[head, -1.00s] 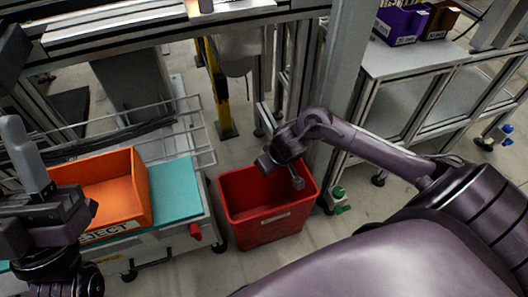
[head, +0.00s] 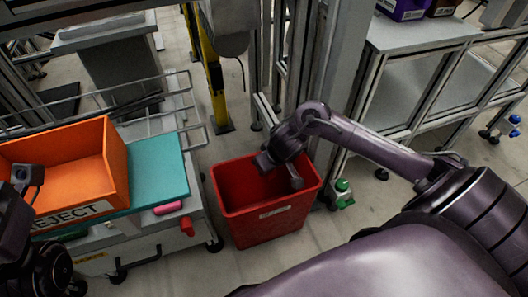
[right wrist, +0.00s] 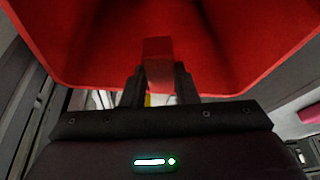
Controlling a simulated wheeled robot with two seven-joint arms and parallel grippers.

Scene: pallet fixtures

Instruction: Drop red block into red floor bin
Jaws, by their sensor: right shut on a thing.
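The red floor bin (head: 262,228) stands on the floor at the centre of the head view, with its open top facing up. My right gripper (head: 281,180) hangs over the bin's opening. In the right wrist view, the red block (right wrist: 158,62) sits between the two dark fingers of the right gripper (right wrist: 159,84), which is shut on it. The red bin's inner wall (right wrist: 70,45) fills the area beyond the block. In the head view, the block is hidden by the gripper. My left gripper (head: 27,178) is at the left edge, partly cut off, and its jaw state is unclear.
An orange REJECT bin (head: 115,170) and a teal mat (head: 158,170) lie on a cart left of the red bin. A pink item (head: 168,208) lies at the cart's front edge. A metal frame post (head: 345,70) and a workbench (head: 425,40) stand behind and right.

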